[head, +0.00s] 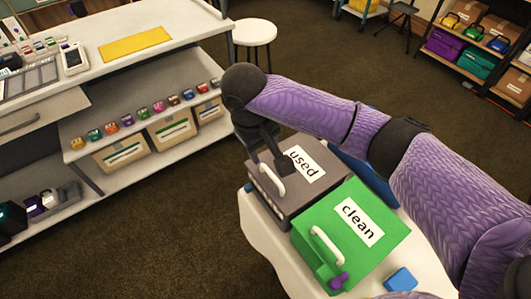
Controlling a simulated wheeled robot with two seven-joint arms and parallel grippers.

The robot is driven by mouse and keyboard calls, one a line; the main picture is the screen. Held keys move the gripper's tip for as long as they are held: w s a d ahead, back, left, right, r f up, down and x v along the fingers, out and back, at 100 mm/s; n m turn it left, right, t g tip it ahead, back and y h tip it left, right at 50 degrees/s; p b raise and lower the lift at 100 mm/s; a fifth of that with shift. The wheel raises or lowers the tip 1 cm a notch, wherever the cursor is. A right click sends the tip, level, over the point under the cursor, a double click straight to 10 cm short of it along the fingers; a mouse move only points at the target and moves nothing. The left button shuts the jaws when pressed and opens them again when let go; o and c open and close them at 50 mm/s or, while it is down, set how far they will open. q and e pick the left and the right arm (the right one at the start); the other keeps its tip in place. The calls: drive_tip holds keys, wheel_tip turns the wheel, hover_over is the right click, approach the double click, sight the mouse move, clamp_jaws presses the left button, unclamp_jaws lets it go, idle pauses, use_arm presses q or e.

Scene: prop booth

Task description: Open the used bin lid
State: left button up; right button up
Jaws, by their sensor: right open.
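The used bin (312,192) is a dark grey box with a white "used" label and a white handle (268,181) on its front side. Its lid looks closed. My right gripper (269,160) is open and points down just above the handle, at the bin's left part. It overlaps the bin's back-left edge in this view, and I cannot tell whether it touches the bin. My left gripper is out of view.
A green "clean" bin (378,250) stands beside the used bin on a white table (262,237). A small purple item (338,281) and a blue block (401,280) are near its front. A counter with shelves (165,78) stands left, a white stool (254,32) behind.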

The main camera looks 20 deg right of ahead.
sight(273, 175)
drive_tip(key=f+b, duration=0.1)
drive_tip(key=f, duration=0.2)
drive_tip(key=d+f+b, duration=0.1)
drive_tip(key=f, duration=0.2)
drive_tip(key=f+b, duration=0.1)
drive_tip(key=f, duration=0.2)
drive_tip(key=shift+d, duration=0.35)
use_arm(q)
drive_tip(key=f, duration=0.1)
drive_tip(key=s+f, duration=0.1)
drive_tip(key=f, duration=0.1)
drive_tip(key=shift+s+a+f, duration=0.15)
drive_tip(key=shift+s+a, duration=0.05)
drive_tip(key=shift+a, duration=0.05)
use_arm(e)
drive_tip(key=shift+c, duration=0.3)
clamp_jaws()
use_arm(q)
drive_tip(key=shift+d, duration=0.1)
